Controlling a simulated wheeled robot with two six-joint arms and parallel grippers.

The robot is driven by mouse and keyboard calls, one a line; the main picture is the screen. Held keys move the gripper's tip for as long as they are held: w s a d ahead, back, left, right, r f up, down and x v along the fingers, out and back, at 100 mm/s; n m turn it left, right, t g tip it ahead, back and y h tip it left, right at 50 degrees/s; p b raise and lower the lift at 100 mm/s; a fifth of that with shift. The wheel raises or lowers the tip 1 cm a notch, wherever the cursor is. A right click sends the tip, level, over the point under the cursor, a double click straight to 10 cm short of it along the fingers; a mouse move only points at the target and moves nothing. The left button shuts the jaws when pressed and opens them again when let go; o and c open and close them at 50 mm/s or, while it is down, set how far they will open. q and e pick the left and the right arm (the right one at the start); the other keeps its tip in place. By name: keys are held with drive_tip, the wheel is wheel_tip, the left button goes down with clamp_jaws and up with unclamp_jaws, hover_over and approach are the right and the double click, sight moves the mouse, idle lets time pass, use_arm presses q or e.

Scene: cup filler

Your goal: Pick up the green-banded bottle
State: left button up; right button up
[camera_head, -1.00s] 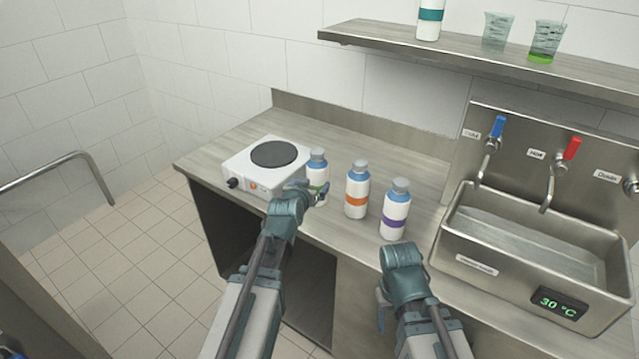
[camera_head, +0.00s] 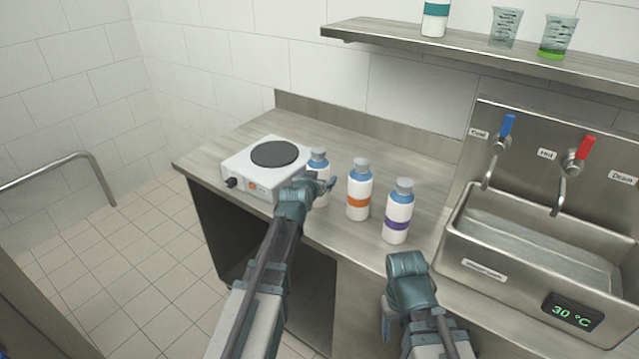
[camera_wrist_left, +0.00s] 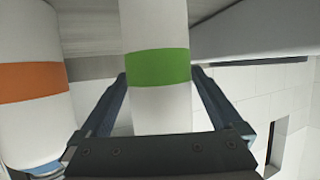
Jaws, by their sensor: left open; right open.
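The green-banded bottle (camera_head: 319,168) stands upright on the counter beside the hotplate, its lower part and band hidden behind my left gripper in the head view. In the left wrist view its green band (camera_wrist_left: 158,67) lies between the two fingers of my left gripper (camera_wrist_left: 160,92). That gripper is open, with a finger on each side of the bottle; I cannot tell whether either touches it. My left gripper also shows in the head view (camera_head: 318,186). My right gripper (camera_head: 388,312) is open and empty in front of the counter, its fingers mostly hidden.
An orange-banded bottle (camera_head: 358,191) and a purple-banded bottle (camera_head: 398,211) stand close to the right. A white hotplate (camera_head: 250,176) is at the left. A sink (camera_head: 500,268) is at the right. A shelf (camera_head: 480,55) above holds a teal-banded bottle and two beakers.

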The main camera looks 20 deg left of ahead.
use_arm(q)
drive_tip(key=shift+r, duration=0.1)
drive_tip(key=shift+c, duration=0.3)
clamp_jaws()
drive_tip(key=shift+r, duration=0.15)
